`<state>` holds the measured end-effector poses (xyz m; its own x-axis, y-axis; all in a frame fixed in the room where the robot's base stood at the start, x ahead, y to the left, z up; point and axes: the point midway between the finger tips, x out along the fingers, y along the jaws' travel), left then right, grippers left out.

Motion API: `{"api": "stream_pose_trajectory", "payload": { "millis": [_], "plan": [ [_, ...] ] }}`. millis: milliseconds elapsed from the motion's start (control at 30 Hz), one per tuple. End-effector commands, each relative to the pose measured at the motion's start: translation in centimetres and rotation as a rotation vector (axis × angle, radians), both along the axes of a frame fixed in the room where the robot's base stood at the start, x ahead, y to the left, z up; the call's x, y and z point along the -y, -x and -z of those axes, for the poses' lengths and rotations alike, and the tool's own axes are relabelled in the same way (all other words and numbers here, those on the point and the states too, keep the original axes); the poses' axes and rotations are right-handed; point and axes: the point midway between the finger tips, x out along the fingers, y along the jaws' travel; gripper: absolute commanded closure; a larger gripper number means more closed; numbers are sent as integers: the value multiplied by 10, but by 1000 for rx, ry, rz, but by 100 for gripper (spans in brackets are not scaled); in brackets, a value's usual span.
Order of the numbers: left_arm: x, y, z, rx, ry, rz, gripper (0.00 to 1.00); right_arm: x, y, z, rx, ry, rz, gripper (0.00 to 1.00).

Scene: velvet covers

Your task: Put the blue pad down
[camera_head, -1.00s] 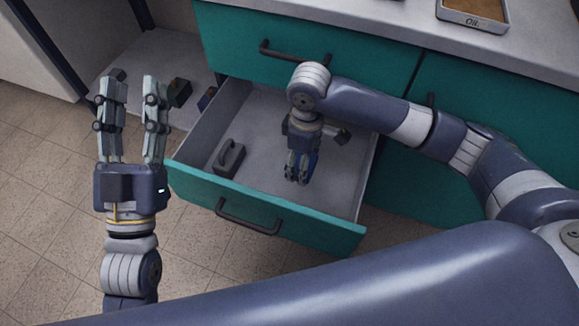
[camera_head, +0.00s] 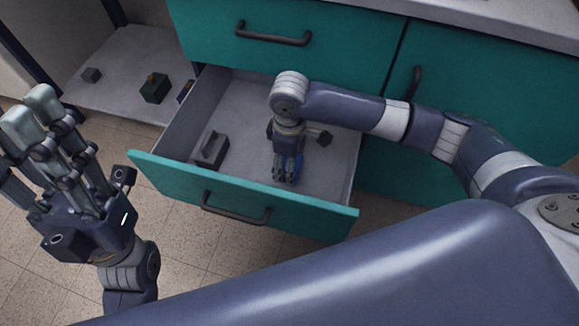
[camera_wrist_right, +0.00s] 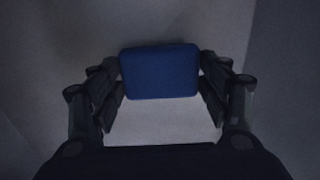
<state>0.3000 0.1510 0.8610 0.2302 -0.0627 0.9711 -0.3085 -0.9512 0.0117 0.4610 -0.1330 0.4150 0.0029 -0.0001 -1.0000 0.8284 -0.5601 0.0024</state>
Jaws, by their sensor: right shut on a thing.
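The blue pad (camera_wrist_right: 160,72) sits between the fingers of my right gripper in the right wrist view, with the grey drawer floor behind it. In the head view a bit of the blue pad (camera_head: 299,166) shows behind the fingers. My right gripper (camera_head: 285,180) points down inside the open teal drawer (camera_head: 240,195) and is shut on the pad. Whether the pad touches the drawer floor I cannot tell. My left gripper (camera_head: 22,125) is raised at the left, outside the drawer, with its fingers apart and nothing seen between them.
A grey block with a handle (camera_head: 211,150) stands at the left inside the drawer. The drawer floor between the handled block and my right gripper is clear.

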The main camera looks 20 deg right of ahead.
Motion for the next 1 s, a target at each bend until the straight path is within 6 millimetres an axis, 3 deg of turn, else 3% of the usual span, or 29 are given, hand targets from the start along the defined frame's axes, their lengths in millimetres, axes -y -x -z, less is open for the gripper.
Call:
{"api": "stream_pose_trajectory", "payload": {
  "millis": [100, 200, 600, 633, 700, 1000],
  "plan": [
    [-2, 8, 11, 37, 13, 2, 60, 0, 0, 21, -1, 0, 0, 46],
    [-2, 8, 14, 36, 12, 1, 60, 0, 0, 29, -1, 1, 0, 46],
    [-2, 7, 11, 34, 11, 2, 60, 0, 0, 31, -1, -1, -1, 46],
    [-2, 7, 11, 34, 11, 2, 60, 0, 0, 32, -1, -1, -1, 27],
    [-2, 7, 12, 34, 11, 2, 60, 0, 0, 32, 1, -1, -1, 12],
    [-2, 7, 12, 33, 11, 3, 60, 0, 0, 32, 0, 0, 0, 10]
  ]
}}
